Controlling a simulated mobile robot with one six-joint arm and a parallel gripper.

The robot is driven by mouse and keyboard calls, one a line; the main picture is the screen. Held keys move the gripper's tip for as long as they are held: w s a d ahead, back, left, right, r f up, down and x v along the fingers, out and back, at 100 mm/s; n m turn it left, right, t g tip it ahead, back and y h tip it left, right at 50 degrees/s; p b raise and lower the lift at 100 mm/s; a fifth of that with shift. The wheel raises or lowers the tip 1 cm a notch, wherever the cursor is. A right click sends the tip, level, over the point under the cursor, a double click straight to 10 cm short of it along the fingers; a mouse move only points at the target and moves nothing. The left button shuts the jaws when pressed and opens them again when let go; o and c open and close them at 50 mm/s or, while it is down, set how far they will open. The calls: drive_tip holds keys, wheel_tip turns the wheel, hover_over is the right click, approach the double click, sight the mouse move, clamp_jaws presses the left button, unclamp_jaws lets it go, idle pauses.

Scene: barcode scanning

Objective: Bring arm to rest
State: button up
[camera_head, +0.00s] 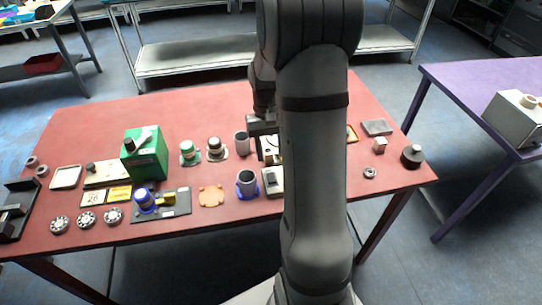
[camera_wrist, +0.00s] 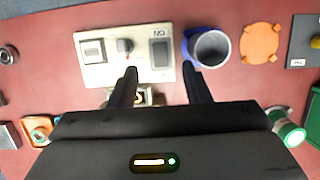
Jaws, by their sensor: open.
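My gripper (camera_head: 265,148) hangs over the middle of the red table (camera_head: 105,130), and my own arm covers part of the table to its right. In the wrist view the two fingers (camera_wrist: 159,71) are apart with nothing held between them. Beyond the fingertips in that view lies a pale panel (camera_wrist: 101,68) with a dark knob and a dark rectangle. A small framed item (camera_wrist: 147,97) shows between the fingers, partly hidden by the gripper.
A green box (camera_head: 144,156) stands to the left, and a black round weight (camera_head: 412,157) at the right end. A purple table (camera_head: 470,85) stands farther right.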

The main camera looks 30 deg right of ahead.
idle(0.5)
drive_tip(key=s+a+r+n+t+h, duration=0.1)
drive_tip(key=s+a+r+n+t, duration=0.2)
drive_tip(key=s+a+r+t, duration=0.3)
drive_tip(key=shift+s+a+r, duration=2.8)
drive_tip(key=shift+s+a, duration=0.45)
drive_tip(key=shift+s, duration=0.75)
